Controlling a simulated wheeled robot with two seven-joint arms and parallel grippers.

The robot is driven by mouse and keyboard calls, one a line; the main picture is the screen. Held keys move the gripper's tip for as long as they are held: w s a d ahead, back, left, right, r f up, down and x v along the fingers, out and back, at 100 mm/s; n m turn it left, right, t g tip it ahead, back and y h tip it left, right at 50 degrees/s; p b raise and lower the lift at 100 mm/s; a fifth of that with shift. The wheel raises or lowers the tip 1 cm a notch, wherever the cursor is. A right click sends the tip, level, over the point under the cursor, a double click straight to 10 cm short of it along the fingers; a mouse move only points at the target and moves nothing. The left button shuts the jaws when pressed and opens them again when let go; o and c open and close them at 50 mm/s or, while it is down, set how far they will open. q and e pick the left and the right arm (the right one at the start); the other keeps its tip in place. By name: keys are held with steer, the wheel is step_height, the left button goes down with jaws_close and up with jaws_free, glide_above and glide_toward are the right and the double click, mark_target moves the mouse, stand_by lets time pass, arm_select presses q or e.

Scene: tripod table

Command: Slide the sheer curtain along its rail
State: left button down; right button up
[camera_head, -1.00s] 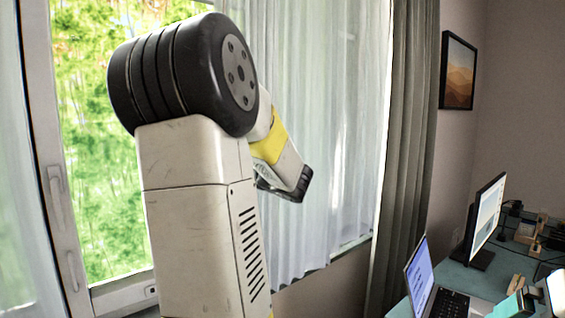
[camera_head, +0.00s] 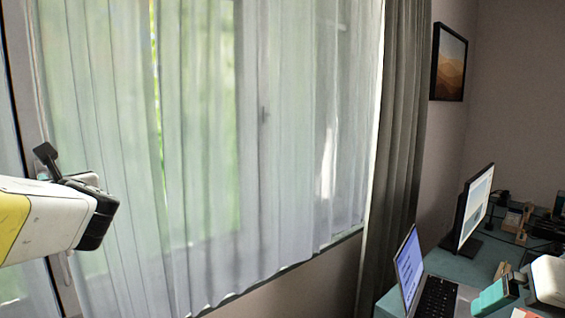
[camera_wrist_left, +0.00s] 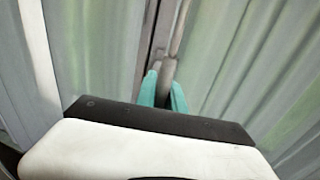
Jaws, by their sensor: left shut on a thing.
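The sheer curtain (camera_head: 200,150) hangs in pale, see-through folds across the window in the head view, reaching to the window's left side. Its folds also fill both sides of the left wrist view (camera_wrist_left: 235,60). My left gripper (camera_head: 58,172) is at the curtain's left edge in the head view. A grey upright strip and a rod-like part show just beyond the tips. The exact pinch is hard to see. The rail is out of view. My right gripper is not in view.
A thicker grey curtain (camera_head: 398,150) hangs at the window's right. A desk with a laptop (camera_head: 411,268), a monitor (camera_head: 474,208) and small items stands at lower right. A framed picture (camera_head: 449,63) is on the wall. The space before the curtain's middle is clear.

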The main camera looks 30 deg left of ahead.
arm_select(q)
steer(key=s+a, duration=0.3)
steer(key=s, duration=0.4)
steer(key=shift+s, duration=0.3)
steer(key=shift+s+a+r, duration=0.1)
steer(key=c, duration=1.4)
jaws_free()
steer(key=shift+a, duration=0.1)
steer(key=shift+c, duration=0.2)
steer(key=s+d, duration=0.1)
steer(key=d, duration=0.6)
steer(key=shift+s+d, duration=0.25)
steer(key=shift+d, duration=0.15)
